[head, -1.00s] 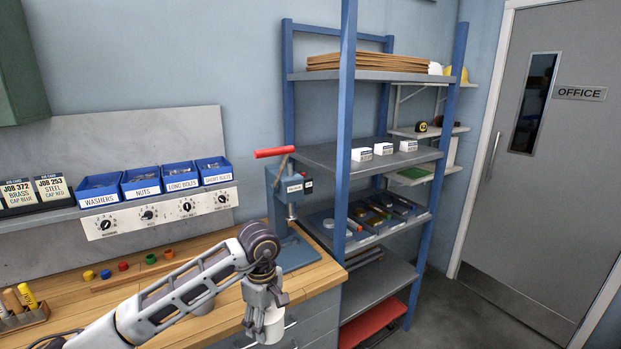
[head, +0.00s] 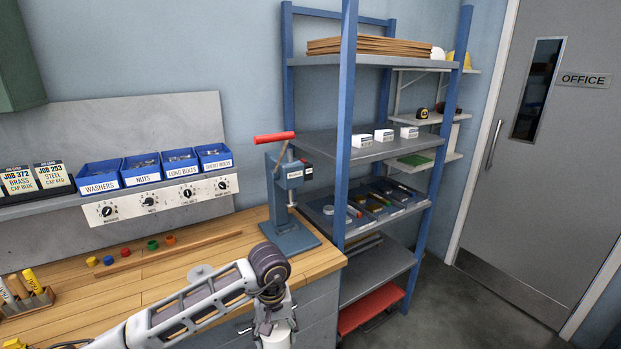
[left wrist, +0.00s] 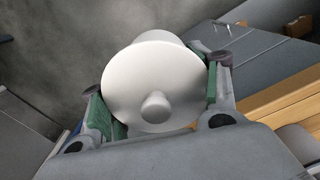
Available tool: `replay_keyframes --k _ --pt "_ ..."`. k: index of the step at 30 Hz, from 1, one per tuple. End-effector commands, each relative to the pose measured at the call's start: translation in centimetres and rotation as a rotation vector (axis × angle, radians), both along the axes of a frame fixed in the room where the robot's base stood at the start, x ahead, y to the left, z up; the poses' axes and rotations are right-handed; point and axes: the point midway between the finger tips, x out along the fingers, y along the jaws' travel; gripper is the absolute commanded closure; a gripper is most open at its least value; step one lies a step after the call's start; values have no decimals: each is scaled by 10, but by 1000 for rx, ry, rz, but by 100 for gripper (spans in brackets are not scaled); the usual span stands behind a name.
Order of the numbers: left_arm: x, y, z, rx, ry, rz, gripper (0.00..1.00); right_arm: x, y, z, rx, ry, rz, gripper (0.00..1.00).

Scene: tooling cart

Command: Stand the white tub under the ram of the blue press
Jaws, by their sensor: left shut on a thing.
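The blue press (head: 288,195) stands at the right end of the wooden bench, with a red-handled lever on top and a flat base. Its base looks bare. My left gripper (head: 275,326) is in front of the bench's front edge, lower and nearer than the press. It is shut on the white tub (head: 277,338), whose lower part is cut off by the bottom of the head view. In the left wrist view the tub's round white top with a knob (left wrist: 155,85) sits between the green finger pads (left wrist: 211,85). My right gripper is in neither view.
A wooden bench (head: 190,262) carries several coloured caps (head: 125,252), a grey disc (head: 200,272) and a marker holder (head: 28,303). Blue bins (head: 140,170) sit on a ledge behind. A blue-framed shelf rack (head: 347,150) stands just right of the press.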

Motion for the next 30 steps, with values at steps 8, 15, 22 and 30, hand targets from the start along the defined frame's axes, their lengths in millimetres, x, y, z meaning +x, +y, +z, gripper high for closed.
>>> replay_keyframes --k 8,15,22,30 --pt "-11 -6 -18 0 1 -222 66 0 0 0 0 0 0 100" --pt "-16 -9 -26 0 -2 -342 66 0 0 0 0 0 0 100" --pt "-17 -3 -32 1 0 -393 66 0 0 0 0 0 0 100" --pt "-12 25 -38 2 -1 -360 66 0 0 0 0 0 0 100"
